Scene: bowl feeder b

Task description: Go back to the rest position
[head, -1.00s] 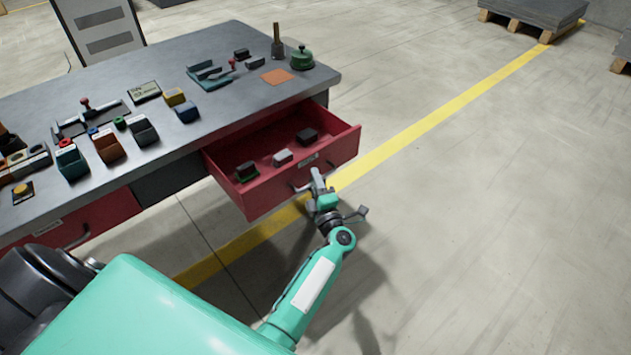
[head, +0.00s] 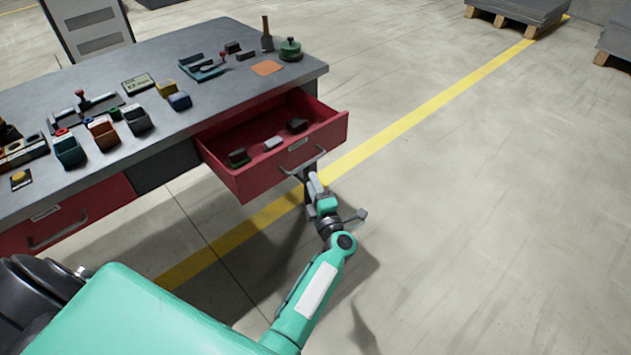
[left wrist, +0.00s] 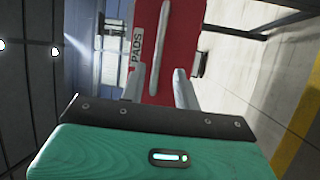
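My left gripper (head: 312,183) is outside the front of the open red drawer (head: 255,182), just below its grey handle (head: 303,160) in the head view. In the left wrist view the gripper (left wrist: 157,80) has its two fingers apart with nothing held between them. The handle bar (left wrist: 160,45) lies ahead, between the finger lines, in front of the red drawer front marked "PADS". A small gap seems to separate fingers and handle. My right gripper is not in view.
The drawer holds a few small blocks, one of them light grey (head: 273,143). The grey workbench (head: 215,115) carries coloured bins, a green round pot (head: 290,49) and an orange pad (head: 267,68). A closed red drawer (head: 70,215) is at left.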

